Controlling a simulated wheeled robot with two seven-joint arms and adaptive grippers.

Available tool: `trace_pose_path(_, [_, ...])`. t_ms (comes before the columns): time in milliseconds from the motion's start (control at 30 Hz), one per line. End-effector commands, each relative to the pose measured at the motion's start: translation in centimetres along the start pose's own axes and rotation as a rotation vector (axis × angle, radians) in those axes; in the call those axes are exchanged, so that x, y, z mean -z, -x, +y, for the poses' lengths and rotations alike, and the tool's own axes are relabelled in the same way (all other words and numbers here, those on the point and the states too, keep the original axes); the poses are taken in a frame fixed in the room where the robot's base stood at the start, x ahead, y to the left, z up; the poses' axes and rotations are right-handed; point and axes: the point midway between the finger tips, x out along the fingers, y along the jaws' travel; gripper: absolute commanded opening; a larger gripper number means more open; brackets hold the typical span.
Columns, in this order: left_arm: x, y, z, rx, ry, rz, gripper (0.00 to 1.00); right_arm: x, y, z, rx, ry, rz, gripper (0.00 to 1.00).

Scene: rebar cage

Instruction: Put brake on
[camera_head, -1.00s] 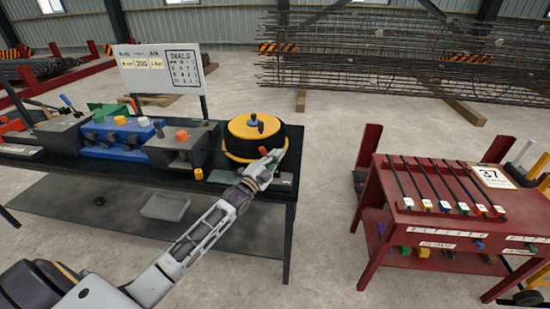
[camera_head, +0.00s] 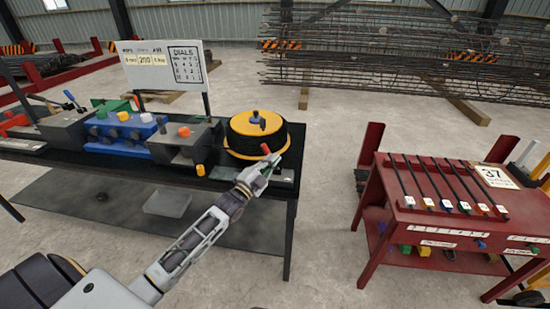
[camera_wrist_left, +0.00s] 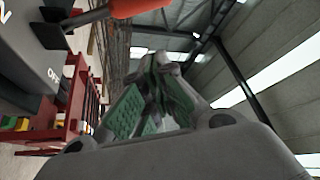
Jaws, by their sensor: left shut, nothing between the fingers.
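A short lever with a red-orange handle (camera_head: 265,148) stands at the right front of the yellow-topped black reel (camera_head: 256,136) on the dark bench. In the left wrist view the red-orange handle (camera_wrist_left: 135,8) crosses the top on a dark stem, beside a grey plate (camera_wrist_left: 25,75) with partly readable white lettering. My left gripper (camera_head: 266,166) is just below and beside the handle in the head view. Its green-padded fingers (camera_wrist_left: 160,85) are closed together and empty, apart from the handle in the wrist view. My right gripper is not in view.
Grey and blue control boxes (camera_head: 122,133) with coloured knobs line the bench (camera_head: 110,160) to the left. A white sign (camera_head: 160,66) stands behind them. A red table (camera_head: 450,215) with several rods is at right. Bare floor lies between bench and table.

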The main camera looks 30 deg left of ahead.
Motion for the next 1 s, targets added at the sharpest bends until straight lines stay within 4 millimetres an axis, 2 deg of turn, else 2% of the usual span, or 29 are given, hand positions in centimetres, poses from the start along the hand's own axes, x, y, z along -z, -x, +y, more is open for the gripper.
trace_pose_path(600, [0.0,4.7,-0.1,0.000,-0.001,0.001,0.00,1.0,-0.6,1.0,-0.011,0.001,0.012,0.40])
trace_pose_path(1000, [0.0,5.4,-0.1,0.000,-0.001,0.001,0.00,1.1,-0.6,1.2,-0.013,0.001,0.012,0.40])
